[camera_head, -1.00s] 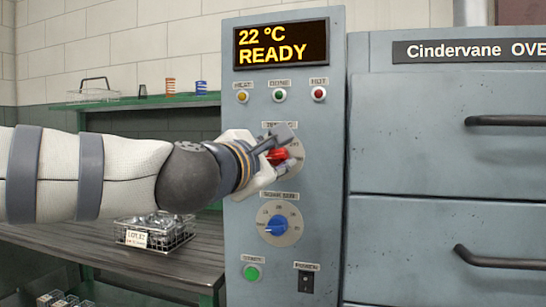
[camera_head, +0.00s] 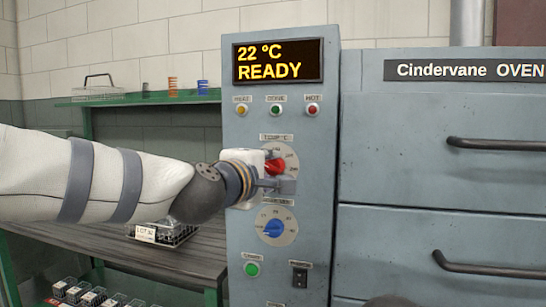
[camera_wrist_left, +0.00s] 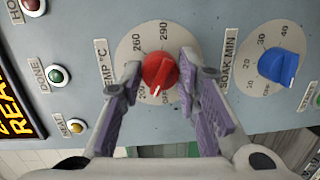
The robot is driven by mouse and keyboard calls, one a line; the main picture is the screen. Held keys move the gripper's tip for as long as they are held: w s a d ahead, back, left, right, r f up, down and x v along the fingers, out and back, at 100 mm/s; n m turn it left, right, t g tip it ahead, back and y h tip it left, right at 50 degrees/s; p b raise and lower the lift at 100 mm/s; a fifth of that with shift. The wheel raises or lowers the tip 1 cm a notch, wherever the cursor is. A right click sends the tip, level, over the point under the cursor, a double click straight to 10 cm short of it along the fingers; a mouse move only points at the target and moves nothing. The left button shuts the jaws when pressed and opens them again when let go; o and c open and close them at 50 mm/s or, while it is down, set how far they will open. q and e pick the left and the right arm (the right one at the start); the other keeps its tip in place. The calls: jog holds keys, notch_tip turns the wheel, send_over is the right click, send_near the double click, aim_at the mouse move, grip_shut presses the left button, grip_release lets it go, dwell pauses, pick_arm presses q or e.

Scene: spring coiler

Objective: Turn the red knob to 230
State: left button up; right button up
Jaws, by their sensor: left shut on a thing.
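The red knob (camera_head: 275,166) sits on the round white TEMP °C dial (camera_head: 291,155) on the grey control panel; it also shows in the left wrist view (camera_wrist_left: 160,71). My left gripper (camera_head: 277,170) is at the knob, its purple-padded fingers (camera_wrist_left: 163,72) on either side of it, shut on it. In the wrist view the knob's white mark points down, near OFF and the lowest numbers. The dial reads 260 and 290 farther round; the 230 mark is hidden or unclear by the left finger. My right gripper is not in view.
The blue SOAK MIN knob (camera_head: 274,228) is just below, close to one finger. The display (camera_head: 279,61) reads 22 °C READY. A green start button (camera_head: 252,269) and power switch (camera_head: 300,278) sit lower. Oven drawers (camera_head: 440,150) stand right; a wire basket (camera_head: 165,233) sits on the bench.

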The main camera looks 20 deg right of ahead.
pick_arm(q)
jog(key=m+p, duration=0.1)
jog(key=r+m, duration=0.1)
jog(key=m, duration=0.1)
jog(key=shift+s+m+y+p, duration=0.15)
jog(key=shift+m+y+p, duration=0.15)
jog(key=shift+p, duration=0.05)
jog(key=shift+f+m+p, duration=0.15)
jog(key=shift+m+p, duration=0.15)
jog(key=shift+m, duration=0.5)
jog(key=shift+f+m+y, duration=0.1)
jog(key=shift+m+y, duration=0.2)
jog(key=shift+m, duration=0.5)
jog(key=shift+f+m+t, duration=0.1)
jog(key=shift+m+t, duration=0.2)
jog(key=shift+m, duration=0.4)
jog(key=shift+f+m+y, duration=0.1)
jog(key=shift+m+y, duration=0.2)
jog(key=shift+m, duration=1.3)
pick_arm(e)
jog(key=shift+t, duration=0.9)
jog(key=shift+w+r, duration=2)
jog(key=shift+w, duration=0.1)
pick_arm(q)
jog(key=o, duration=1.2)
jog(key=shift+c, duration=0.2)
